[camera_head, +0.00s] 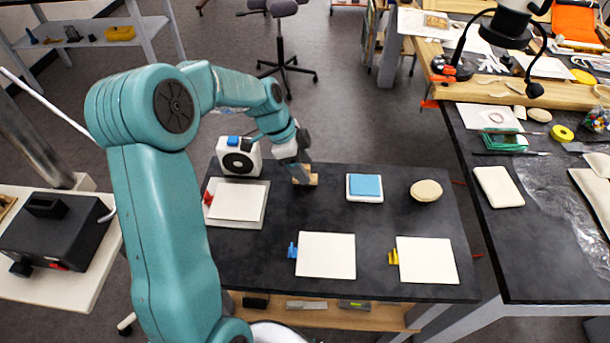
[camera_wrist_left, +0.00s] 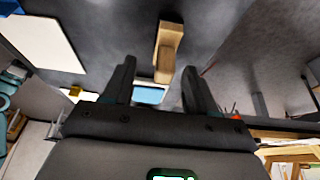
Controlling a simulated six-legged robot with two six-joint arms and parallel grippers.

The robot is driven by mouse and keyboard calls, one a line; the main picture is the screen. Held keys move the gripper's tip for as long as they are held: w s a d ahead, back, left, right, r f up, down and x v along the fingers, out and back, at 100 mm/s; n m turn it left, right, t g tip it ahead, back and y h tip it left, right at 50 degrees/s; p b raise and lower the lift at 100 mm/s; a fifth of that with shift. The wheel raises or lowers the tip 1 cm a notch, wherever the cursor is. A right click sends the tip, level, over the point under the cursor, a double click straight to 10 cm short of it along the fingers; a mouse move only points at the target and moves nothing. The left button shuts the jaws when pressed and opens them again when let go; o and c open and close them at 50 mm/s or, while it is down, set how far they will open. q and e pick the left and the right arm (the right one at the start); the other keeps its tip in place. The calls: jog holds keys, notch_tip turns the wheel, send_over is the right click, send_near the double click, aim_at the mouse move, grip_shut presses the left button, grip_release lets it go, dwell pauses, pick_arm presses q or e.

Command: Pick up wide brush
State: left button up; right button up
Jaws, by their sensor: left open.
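A small light-wood piece, seemingly the wide brush (camera_head: 312,179), lies on the dark table at its far side, left of the blue-topped white block. My left gripper (camera_head: 302,176) is right at it and partly hides it. In the left wrist view the wooden piece (camera_wrist_left: 170,36) shows just beyond the fingertips, roughly in line with the gap between them. My left gripper (camera_wrist_left: 159,66) is open there, with nothing seen between its fingers. I cannot make out bristles. My right gripper is in neither view.
The dark table (camera_head: 390,213) also bears a white device with a black disc (camera_head: 239,160), white panels (camera_head: 326,255), a blue-topped white block (camera_head: 365,187) and a round cream pad (camera_head: 426,190). A crowded workbench (camera_head: 540,230) stands at right. The table's middle is clear.

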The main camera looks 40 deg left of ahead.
aim_at(308, 172)
pick_arm(q)
jog(key=x, duration=0.3)
jog(key=shift+w+a+f, duration=0.1)
jog(key=shift+w+f, duration=0.1)
jog(key=shift+f, duration=0.15)
jog(key=shift+s, duration=0.1)
jog(key=shift+c, duration=0.6)
jog(key=c, duration=0.9)
jog(key=shift+c, duration=0.2)
jog(key=shift+r, duration=0.15)
notch_tip(308, 172, up, 20)
jog(key=shift+o, duration=0.9)
jog(key=shift+c, duration=0.3)
